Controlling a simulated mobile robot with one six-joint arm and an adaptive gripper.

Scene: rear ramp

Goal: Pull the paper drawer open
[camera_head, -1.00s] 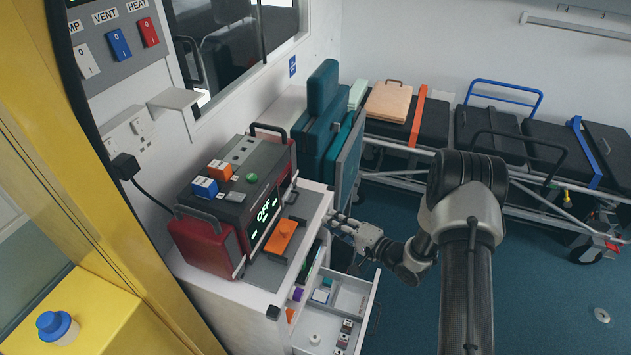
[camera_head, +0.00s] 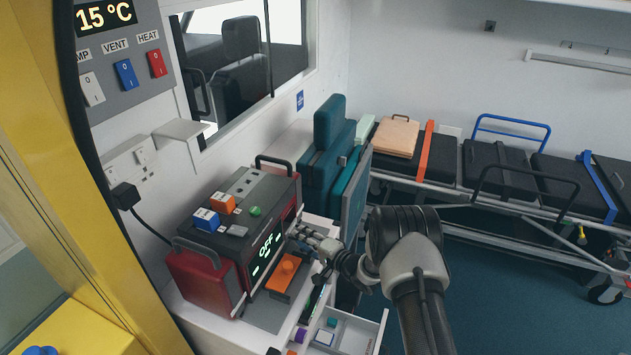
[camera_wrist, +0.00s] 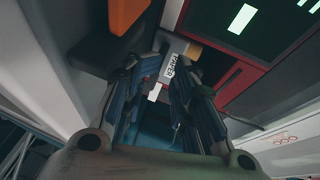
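The red and black device (camera_head: 205,281) stands on the white cabinet, with a screen reading OFF. A label reading PAPER (camera_wrist: 177,73) shows in the wrist view, beside the device's red edge; the paper drawer's outline is not clear. My gripper (camera_head: 302,233) is at the right end of the device's front in the head view. In the wrist view its two fingers (camera_wrist: 157,78) are apart, with the label and a small white piece (camera_wrist: 155,92) showing between them. Nothing is visibly held. Whether a fingertip touches the device cannot be told.
Below, an open white cabinet drawer (camera_head: 368,335) holds small items. A teal seat (camera_head: 328,150) stands behind my gripper, and a stretcher (camera_head: 500,165) lines the back wall. Blue floor is open at right.

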